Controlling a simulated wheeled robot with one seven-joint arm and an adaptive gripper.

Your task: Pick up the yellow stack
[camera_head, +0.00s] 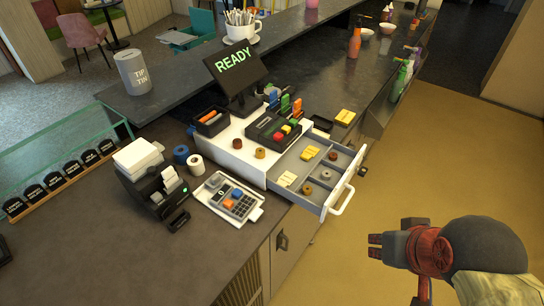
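Several yellow stacks are in view, and I cannot tell which one the task means. One yellow stack (344,117) lies on the dark counter behind the drawer. Another yellow stack (310,154) lies inside the open drawer (336,191), towards its back. A paler yellow stack (287,179) lies in the drawer's front left part. My gripper (373,246) is at the lower right, over the tan floor, clear of the drawer and touching none of the stacks. Its fingers point left, nothing shows between them, and their opening is too small to judge.
The drawer's white handle (343,199) sticks out towards the floor. Brown and grey rolls share the drawer's compartments. The floor (440,140) at right is free.

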